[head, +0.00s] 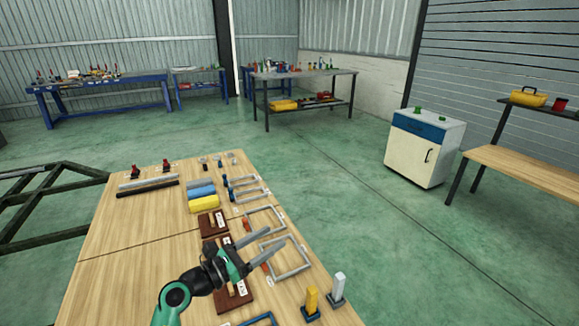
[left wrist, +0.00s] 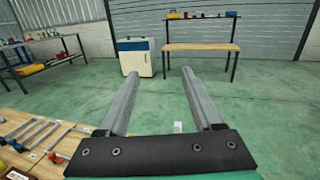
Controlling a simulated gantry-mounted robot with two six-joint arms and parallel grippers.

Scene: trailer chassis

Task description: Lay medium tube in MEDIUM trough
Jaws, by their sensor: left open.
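A wooden table (head: 125,255) holds the parts. A grey bar (head: 147,181) and a black bar (head: 147,190) lie at its far left. Grey, blue and yellow pieces (head: 203,203) lie side by side near the middle. Brown blocks with white labels (head: 212,223) stand in a row towards me. The labels are too small to read, and I cannot tell which piece is the medium tube or which is the MEDIUM trough. My left gripper (head: 270,236) is open and empty above the table's right side, partly covering a brown block. In the left wrist view, nothing is between its fingers (left wrist: 155,72). My right gripper is not in view.
Grey rectangular frames (head: 305,262) lie along the right edge. A yellow post (head: 312,298) and a light grey post (head: 338,288) stand upright at the front right. A dark chassis frame (head: 40,195) is left of the table. The table's left front is bare.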

